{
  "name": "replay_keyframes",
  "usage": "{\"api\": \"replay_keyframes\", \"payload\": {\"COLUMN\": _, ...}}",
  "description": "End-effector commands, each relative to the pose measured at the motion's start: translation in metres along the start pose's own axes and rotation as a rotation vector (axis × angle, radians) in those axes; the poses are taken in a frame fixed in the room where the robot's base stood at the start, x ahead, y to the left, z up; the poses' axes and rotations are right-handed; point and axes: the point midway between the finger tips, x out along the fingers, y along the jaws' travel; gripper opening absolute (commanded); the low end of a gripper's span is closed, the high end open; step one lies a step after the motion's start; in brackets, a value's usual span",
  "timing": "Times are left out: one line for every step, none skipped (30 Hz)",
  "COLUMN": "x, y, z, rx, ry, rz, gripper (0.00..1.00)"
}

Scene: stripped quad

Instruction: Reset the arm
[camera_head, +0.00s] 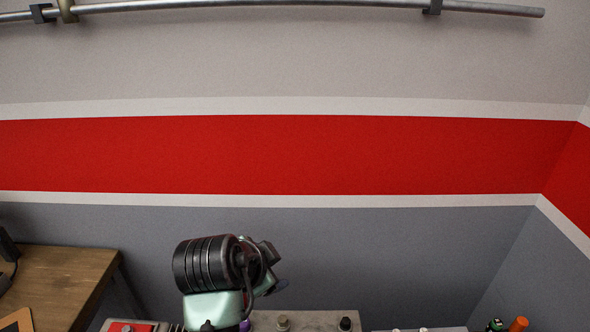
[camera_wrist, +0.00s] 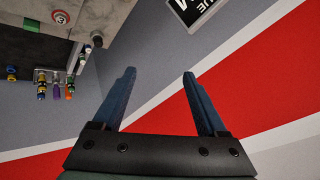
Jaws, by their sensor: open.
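My gripper (camera_wrist: 158,76) shows in the wrist view with its two blue-grey fingers wide apart. It is open, and nothing is between the fingers. Behind the fingers in that view are the grey wall and a red stripe with white borders. In the head view, a black ribbed cylinder with mint-green parts (camera_head: 205,264) stands at the bottom centre. I cannot tell for sure whether it belongs to my arm. The fingers cannot be made out in the head view.
A grey worktop (camera_head: 305,318) with knobs lies at the bottom. An orange-handled item (camera_head: 518,323) stands at lower right. A wooden table (camera_head: 68,270) is at left. A metal rail (camera_head: 250,5) runs along the wall. A dark sign (camera_wrist: 195,10) shows in the wrist view.

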Motion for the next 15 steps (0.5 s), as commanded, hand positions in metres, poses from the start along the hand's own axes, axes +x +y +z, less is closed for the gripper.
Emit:
{"api": "replay_keyframes", "payload": {"x": -0.018, "y": -0.022, "z": -0.027, "rx": -0.052, "ry": 0.067, "rz": -0.14, "gripper": 0.75}}
{"api": "replay_keyframes", "payload": {"x": -0.031, "y": -0.035, "z": -0.042, "rx": -0.089, "ry": 0.11, "rz": -0.215, "gripper": 0.75}}
{"api": "replay_keyframes", "payload": {"x": -0.05, "y": -0.05, "z": -0.061, "rx": -0.136, "ry": 0.175, "rz": -0.309, "gripper": 0.75}}
{"api": "replay_keyframes", "payload": {"x": -0.066, "y": -0.059, "z": -0.074, "rx": -0.171, "ry": 0.229, "rz": -0.375, "gripper": 0.75}}
{"api": "replay_keyframes", "payload": {"x": -0.083, "y": -0.068, "z": -0.088, "rx": -0.204, "ry": 0.286, "rz": -0.436, "gripper": 0.75}}
{"api": "replay_keyframes", "payload": {"x": -0.107, "y": -0.077, "z": -0.104, "rx": -0.248, "ry": 0.366, "rz": -0.511, "gripper": 0.75}}
{"api": "replay_keyframes", "payload": {"x": -0.126, "y": -0.083, "z": -0.116, "rx": -0.277, "ry": 0.43, "rz": -0.564, "gripper": 0.75}}
{"api": "replay_keyframes", "payload": {"x": -0.146, "y": -0.087, "z": -0.127, "rx": -0.307, "ry": 0.496, "rz": -0.611, "gripper": 0.75}}
{"api": "replay_keyframes", "payload": {"x": -0.174, "y": -0.091, "z": -0.141, "rx": -0.343, "ry": 0.587, "rz": -0.67, "gripper": 0.75}}
{"api": "replay_keyframes", "payload": {"x": -0.195, "y": -0.092, "z": -0.15, "rx": -0.369, "ry": 0.66, "rz": -0.709, "gripper": 0.75}}
{"api": "replay_keyframes", "payload": {"x": -0.217, "y": -0.093, "z": -0.159, "rx": -0.393, "ry": 0.732, "rz": -0.746, "gripper": 0.75}}
{"api": "replay_keyframes", "payload": {"x": -0.245, "y": -0.091, "z": -0.169, "rx": -0.422, "ry": 0.83, "rz": -0.786, "gripper": 0.75}}
{"api": "replay_keyframes", "payload": {"x": -0.266, "y": -0.089, "z": -0.175, "rx": -0.442, "ry": 0.902, "rz": -0.812, "gripper": 0.75}}
{"api": "replay_keyframes", "payload": {"x": -0.286, "y": -0.086, "z": -0.18, "rx": -0.46, "ry": 0.973, "rz": -0.833, "gripper": 0.75}}
{"api": "replay_keyframes", "payload": {"x": -0.312, "y": -0.081, "z": -0.186, "rx": -0.479, "ry": 1.064, "rz": -0.857, "gripper": 0.75}}
